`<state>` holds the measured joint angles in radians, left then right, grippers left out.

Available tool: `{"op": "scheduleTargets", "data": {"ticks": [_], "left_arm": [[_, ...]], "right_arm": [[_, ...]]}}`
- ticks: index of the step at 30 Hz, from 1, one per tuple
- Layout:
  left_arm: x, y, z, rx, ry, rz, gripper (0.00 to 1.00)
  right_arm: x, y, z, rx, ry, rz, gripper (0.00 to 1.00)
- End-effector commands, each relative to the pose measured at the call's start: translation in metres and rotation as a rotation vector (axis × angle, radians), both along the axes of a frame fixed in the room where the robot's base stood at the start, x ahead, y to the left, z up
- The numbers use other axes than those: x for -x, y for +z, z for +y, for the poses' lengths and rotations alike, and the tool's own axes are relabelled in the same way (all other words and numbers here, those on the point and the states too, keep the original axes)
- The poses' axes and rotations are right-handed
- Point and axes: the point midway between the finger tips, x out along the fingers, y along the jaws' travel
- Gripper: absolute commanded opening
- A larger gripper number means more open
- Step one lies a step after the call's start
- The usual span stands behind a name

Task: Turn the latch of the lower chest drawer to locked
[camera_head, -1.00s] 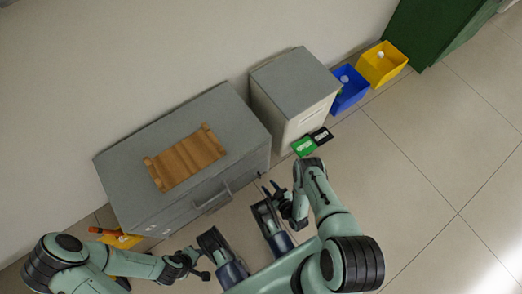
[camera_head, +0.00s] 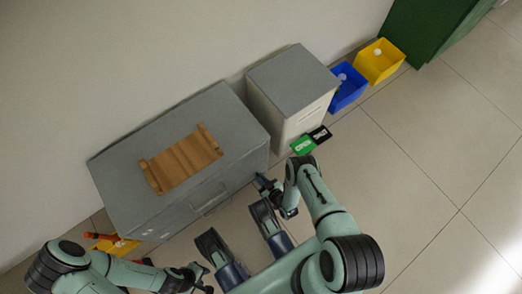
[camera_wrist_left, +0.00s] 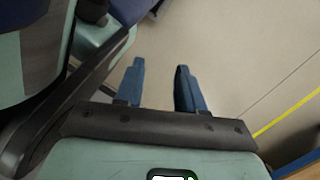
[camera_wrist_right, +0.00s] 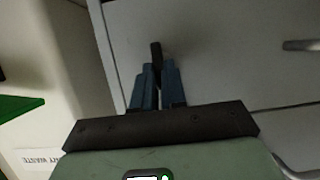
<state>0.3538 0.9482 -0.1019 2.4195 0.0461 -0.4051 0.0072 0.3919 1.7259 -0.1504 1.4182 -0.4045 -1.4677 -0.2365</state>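The grey chest (camera_head: 112,182) stands against the wall with a drawer handle (camera_head: 208,201) on its front. In the right wrist view its front panel (camera_wrist_right: 225,60) shows two handles, a seam and a small dark latch lever (camera_wrist_right: 155,50). My right gripper (camera_head: 262,180) is at the right end of the chest front. In its wrist view its blue fingers (camera_wrist_right: 157,72) are close together with the lever between their tips. I cannot tell the latch's locked state. My left gripper (camera_head: 203,281) is low, in front of the chest; its fingers (camera_wrist_left: 160,75) are apart and empty.
A wooden rack (camera_head: 182,160) lies on the chest. Blue (camera_head: 347,88) and yellow (camera_head: 379,63) bins stand beyond. The floor at right is clear.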

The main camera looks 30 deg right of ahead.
Motion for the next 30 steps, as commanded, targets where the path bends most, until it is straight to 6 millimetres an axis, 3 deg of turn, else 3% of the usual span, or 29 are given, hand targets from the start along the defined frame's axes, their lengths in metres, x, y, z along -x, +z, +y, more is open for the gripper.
{"op": "scheduleTargets", "data": {"ticks": [9, 20, 21, 23, 30], "left_arm": [[-0.026, 0.014, -0.003, -0.006, -0.01, -0.087, 0.38], [-0.03, 0.014, -0.004, -0.006, -0.011, -0.099, 0.38], [-0.03, 0.014, -0.004, -0.007, -0.011, -0.099, 0.38], [-0.03, 0.014, -0.004, -0.007, -0.011, -0.099, 0.38], [-0.03, 0.014, -0.003, -0.006, -0.01, -0.098, 0.38]], "right_arm": [[0.001, 0.001, 0.004, 0.197, 0.001, -0.016, 0.0], [0.001, -0.001, 0.004, 0.248, 0.0, -0.018, 0.0], [0.001, -0.001, 0.004, 0.248, 0.0, -0.018, 0.21], [0.001, -0.001, 0.004, 0.248, 0.0, -0.018, 0.37], [0.001, -0.001, 0.003, 0.247, 0.0, -0.019, 0.37]]}}
